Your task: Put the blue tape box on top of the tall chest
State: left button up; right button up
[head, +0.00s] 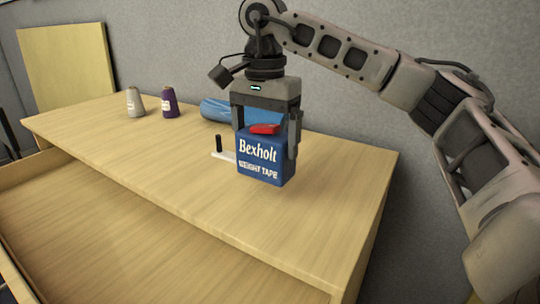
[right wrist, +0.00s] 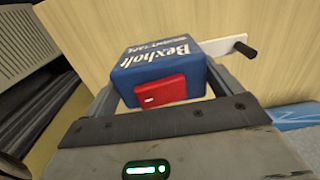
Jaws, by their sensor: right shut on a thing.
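The blue tape box (head: 264,163), with white "Bexholt Weight Tape" lettering and a red piece on its top, is upright between the fingers of my right gripper (head: 266,138). The right gripper is shut on it from above, one finger on each side. In the right wrist view the box (right wrist: 160,62) and its red piece (right wrist: 160,92) sit between the fingers. The box is over the wooden top of the chest (head: 150,165), near its right part. I cannot tell whether its base touches the wood. My left gripper is not in view.
A grey spool (head: 135,103) and a purple spool (head: 170,105) stand at the back left of the top. A blue rolled item (head: 216,110) lies behind the box. A white piece with a black peg (head: 219,145) is beside it. An open drawer (head: 130,250) juts out in front.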

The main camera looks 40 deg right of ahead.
jog(key=shift+d+f, duration=0.45)
jog(key=shift+f, duration=0.05)
jog(key=shift+d+f, duration=0.25)
jog(key=shift+f, duration=1)
jog(key=shift+a+f, duration=0.1)
jog(key=shift+f, duration=0.4)
jog(key=shift+f, duration=0.1)
jog(key=o, duration=0.9)
notch_tip(320, 180, up, 12)
jog(key=shift+r+p, duration=0.1)
jog(key=shift+p, duration=0.85)
